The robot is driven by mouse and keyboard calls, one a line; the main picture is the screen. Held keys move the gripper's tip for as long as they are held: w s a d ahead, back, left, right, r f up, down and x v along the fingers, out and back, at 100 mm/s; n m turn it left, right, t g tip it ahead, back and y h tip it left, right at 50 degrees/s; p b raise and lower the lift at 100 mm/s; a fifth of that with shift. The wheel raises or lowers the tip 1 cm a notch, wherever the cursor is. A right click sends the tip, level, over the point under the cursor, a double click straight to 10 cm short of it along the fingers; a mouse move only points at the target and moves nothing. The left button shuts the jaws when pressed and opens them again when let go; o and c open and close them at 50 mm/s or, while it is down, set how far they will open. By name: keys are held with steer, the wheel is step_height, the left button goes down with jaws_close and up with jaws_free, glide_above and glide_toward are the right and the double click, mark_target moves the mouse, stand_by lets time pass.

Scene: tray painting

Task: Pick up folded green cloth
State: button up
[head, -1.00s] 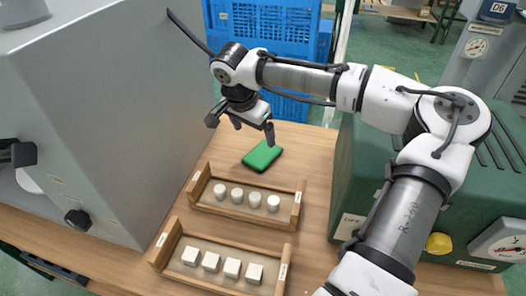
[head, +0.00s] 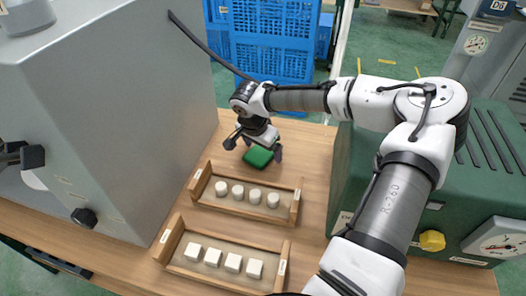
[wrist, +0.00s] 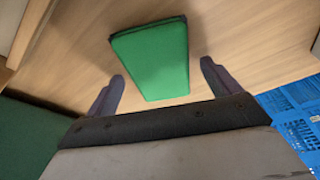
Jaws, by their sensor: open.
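The folded green cloth (head: 258,157) lies flat on the wooden table, behind the rear wooden tray in the head view. My gripper (head: 254,149) is over it, with its fingers to either side and part of the cloth hidden. In the wrist view the green cloth (wrist: 152,60) shows a dark edge and lies just beyond the fingertips. My gripper (wrist: 162,75) is open and empty there, one finger left and one right of the cloth's near end. I cannot tell the exact height of the fingertips above the table.
A rear tray (head: 240,207) holds several white round pieces. A front tray (head: 222,278) holds several white cubes. A grey machine (head: 110,110) stands at left and a green machine (head: 470,190) at right. Blue crates (head: 265,40) stand behind the table.

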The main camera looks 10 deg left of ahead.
mark_target(262, 151)
steer(key=c, duration=1.1)
steer(key=shift+c, duration=0.2)
steer(key=shift+r, duration=0.15)
step_height(262, 151, up, 20)
steer(key=b, duration=0.2)
steer(key=shift+s, duration=0.2)
